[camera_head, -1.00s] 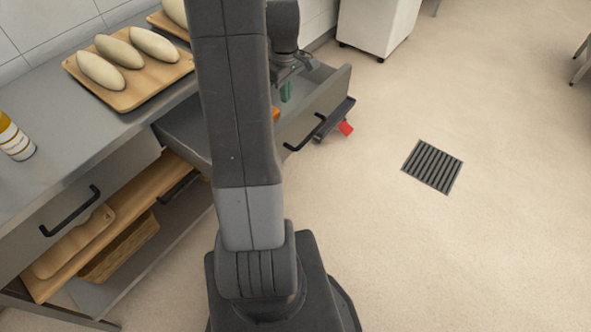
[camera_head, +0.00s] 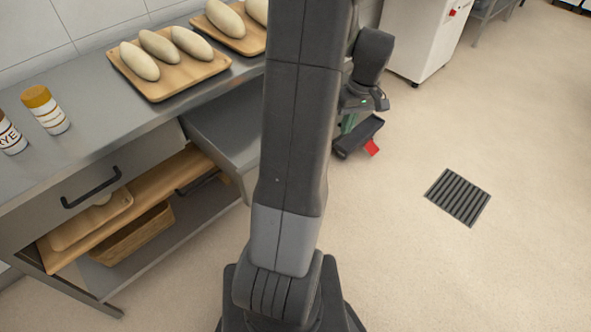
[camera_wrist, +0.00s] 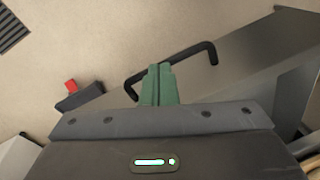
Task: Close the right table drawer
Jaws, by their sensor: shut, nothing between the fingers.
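The right table drawer (camera_head: 235,120) is grey and stands pulled out from under the steel worktop. My arm hides its front and handle in the head view. In the wrist view its grey front (camera_wrist: 255,60) is at the right, with a black bar handle (camera_wrist: 205,48). My gripper (camera_head: 347,123) has green fingers and is out past the drawer's front end. In the wrist view the shut fingers (camera_wrist: 158,82) overlap the middle of the handle. They hold nothing, and I cannot tell whether they touch it. The left drawer (camera_head: 120,175) is shut.
The worktop (camera_head: 95,135) bears boards with loaves (camera_head: 160,47) and bottles (camera_head: 46,110). A lower shelf holds a basket (camera_head: 135,235). A white cabinet (camera_head: 425,40) stands at the back. A dark item with a red part (camera_head: 372,147) lies beyond my gripper. Floor right of my arm is clear, with a drain grate (camera_head: 458,197).

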